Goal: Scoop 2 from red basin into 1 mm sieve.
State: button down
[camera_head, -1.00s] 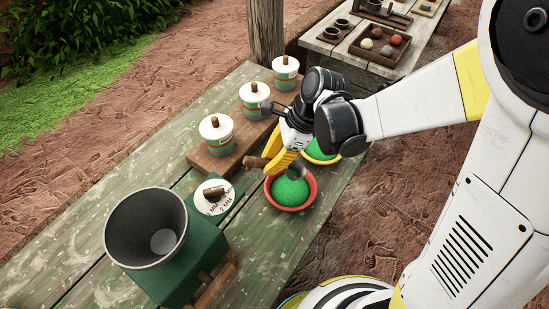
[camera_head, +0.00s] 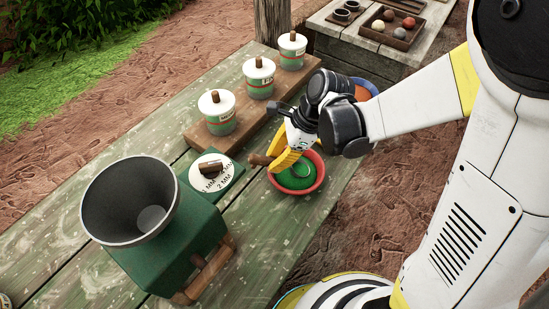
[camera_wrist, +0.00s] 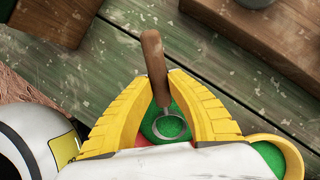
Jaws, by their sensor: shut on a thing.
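My gripper (camera_head: 284,162) is shut on the wooden handle of a scoop (camera_head: 259,160), just over the red basin. The red basin (camera_head: 317,184) stands on the green table and holds green grains. The scoop's metal bowl is down in the basin, at the grains. In the wrist view the handle (camera_wrist: 153,55) rises between my yellow fingers, and green shows within the scoop's round rim; how full it is I cannot tell. The sieve unit is a green box (camera_head: 175,243) with a grey funnel (camera_head: 100,205) on top. Its white dial (camera_head: 210,182) reads 1 MM and 2 MM.
Several white-lidded jars (camera_head: 217,112) stand on a wooden board (camera_head: 195,136) behind the basin. A blue basin (camera_head: 372,87) with orange contents is partly hidden behind my arm. A second table (camera_head: 340,42) with cups and a tray lies farther back.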

jog(key=shift+f, duration=0.5)
jog(key=shift+f+b, duration=0.4)
jog(key=shift+b, duration=0.35)
dwell(1.2)
dwell(0.7)
notch_tip(320, 180, up, 7)
jog(key=p, duration=0.5)
jog(key=shift+a+r+p, duration=0.1)
jog(key=shift+p, duration=0.3)
jog(key=a+h+p, duration=0.1)
jog(key=r+h+p, duration=0.1)
jog(key=h, duration=0.1)
jog(key=shift+s+a+h+p, duration=0.1)
jog(key=shift+a+h+p, duration=0.2)
jog(key=shift+a+p, duration=0.1)
jog(key=shift+a+r+h, duration=0.1)
jog(key=shift+a+h, duration=0.2)
jog(key=shift+h, duration=0.5)
